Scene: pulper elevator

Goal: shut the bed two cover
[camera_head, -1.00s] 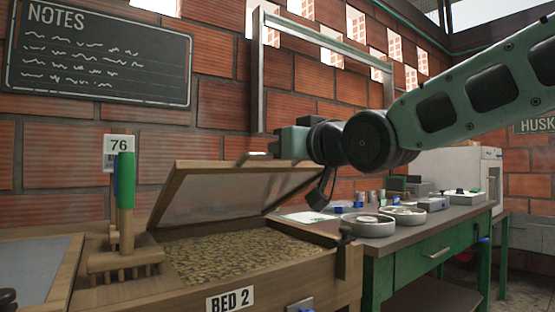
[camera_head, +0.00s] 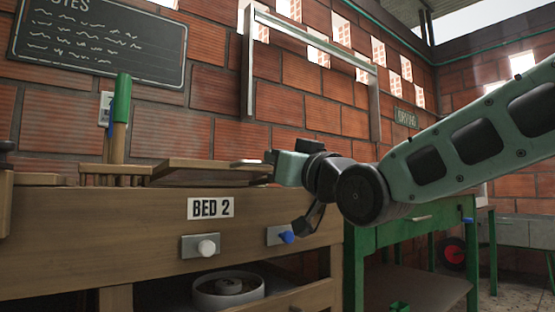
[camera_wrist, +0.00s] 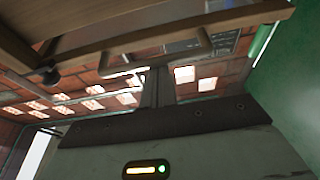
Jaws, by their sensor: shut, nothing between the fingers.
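The bed two cover, a wooden-framed lid (camera_head: 205,175), lies low over the bed in the head view, looking nearly flat. I cannot tell whether it rests fully on the rim. The bed box (camera_head: 120,222) is labelled BED 2. My gripper (camera_head: 248,163) is shut and empty at the cover's right side, with its fingertips by the frame edge. I cannot tell whether they touch it. In the wrist view the fingers (camera_wrist: 156,86) point toward a wooden frame edge (camera_wrist: 190,32) with a bar-like handle (camera_wrist: 170,58). The bed's inside is hidden.
A green-handled wooden rake (camera_head: 121,105) stands left of the cover. A white knob (camera_head: 207,247) and a blue knob (camera_head: 286,237) are on the bed's front. A green table (camera_head: 357,265) stands to the right. The brick wall is behind.

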